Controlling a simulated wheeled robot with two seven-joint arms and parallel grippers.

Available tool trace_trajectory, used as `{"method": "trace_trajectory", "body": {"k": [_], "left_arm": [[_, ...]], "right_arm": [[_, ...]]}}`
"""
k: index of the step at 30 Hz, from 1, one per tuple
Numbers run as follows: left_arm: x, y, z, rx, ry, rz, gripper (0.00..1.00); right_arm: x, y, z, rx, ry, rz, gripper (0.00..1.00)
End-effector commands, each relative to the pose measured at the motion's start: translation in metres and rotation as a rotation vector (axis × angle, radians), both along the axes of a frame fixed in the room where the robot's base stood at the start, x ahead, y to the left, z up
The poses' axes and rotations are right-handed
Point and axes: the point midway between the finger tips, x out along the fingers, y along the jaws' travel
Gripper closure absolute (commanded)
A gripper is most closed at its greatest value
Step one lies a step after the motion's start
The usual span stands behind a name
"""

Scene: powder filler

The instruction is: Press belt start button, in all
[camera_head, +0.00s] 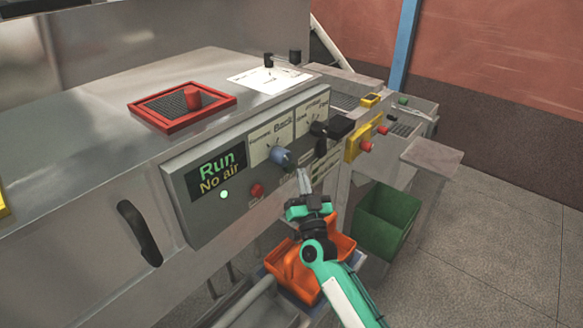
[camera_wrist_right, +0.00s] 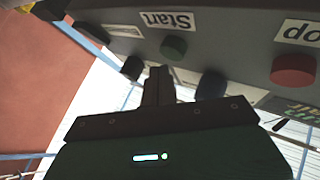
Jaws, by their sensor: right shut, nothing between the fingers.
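The green start button (camera_wrist_right: 173,48) shows in the right wrist view beside an upside-down "Start" label (camera_wrist_right: 170,20). In the head view I cannot make this button out; my right gripper and arm are in front of that part of the panel. My right gripper (camera_head: 303,174) is shut and empty, its fingers pointing at the grey control panel (camera_head: 205,222). In the right wrist view its fingertips (camera_wrist_right: 158,72) are just below and left of the green button in the picture. I cannot tell whether they touch. My left gripper is not in view.
A red button (camera_wrist_right: 293,70) sits to the right in the wrist view. In the head view, a blue knob (camera_head: 281,157) and black knob (camera_head: 319,129) stick out near my gripper. An orange bin (camera_head: 287,268) and a green bin (camera_head: 388,220) are below.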

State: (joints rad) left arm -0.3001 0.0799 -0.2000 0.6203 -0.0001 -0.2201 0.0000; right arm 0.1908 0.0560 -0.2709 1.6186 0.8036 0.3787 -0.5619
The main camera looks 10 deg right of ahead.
Motion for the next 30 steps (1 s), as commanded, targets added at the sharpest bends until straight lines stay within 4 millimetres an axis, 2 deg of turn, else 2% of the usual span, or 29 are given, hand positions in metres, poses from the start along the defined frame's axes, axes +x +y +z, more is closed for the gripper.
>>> {"method": "trace_trajectory", "body": {"k": [8,22,30], "left_arm": [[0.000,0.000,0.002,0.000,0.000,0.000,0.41],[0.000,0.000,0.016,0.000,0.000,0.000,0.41],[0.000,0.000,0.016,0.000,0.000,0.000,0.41]], "right_arm": [[-0.003,-0.003,0.000,-0.001,0.001,0.000,1.00],[-0.037,-0.029,0.000,-0.001,0.001,-0.001,1.00],[-0.039,-0.031,-0.001,-0.001,0.000,0.000,1.00]]}}
